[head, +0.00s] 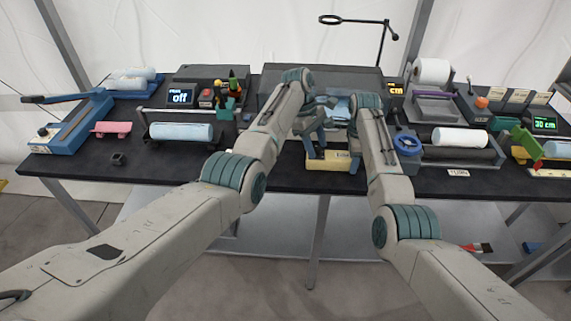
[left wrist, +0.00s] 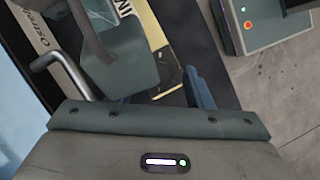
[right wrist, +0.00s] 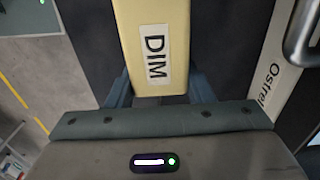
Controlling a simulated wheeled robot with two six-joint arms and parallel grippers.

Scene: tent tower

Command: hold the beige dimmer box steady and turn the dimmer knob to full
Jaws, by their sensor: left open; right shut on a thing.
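The beige dimmer box (head: 328,162) lies near the front edge of the dark table, in front of my arms. My right gripper (head: 354,148) is shut on its right end. In the right wrist view the box (right wrist: 150,20) with its DIM label runs between the fingers. My left gripper (head: 314,147) is open over the left part of the box. The left wrist view shows the beige box (left wrist: 167,42) and part of its label, partly covered by a teal gripper part.
A roller tray with a pale blue roll (head: 181,132) stands to the left, and one with a white roll (head: 460,138) to the right. A black ring (head: 118,159) lies at the front left.

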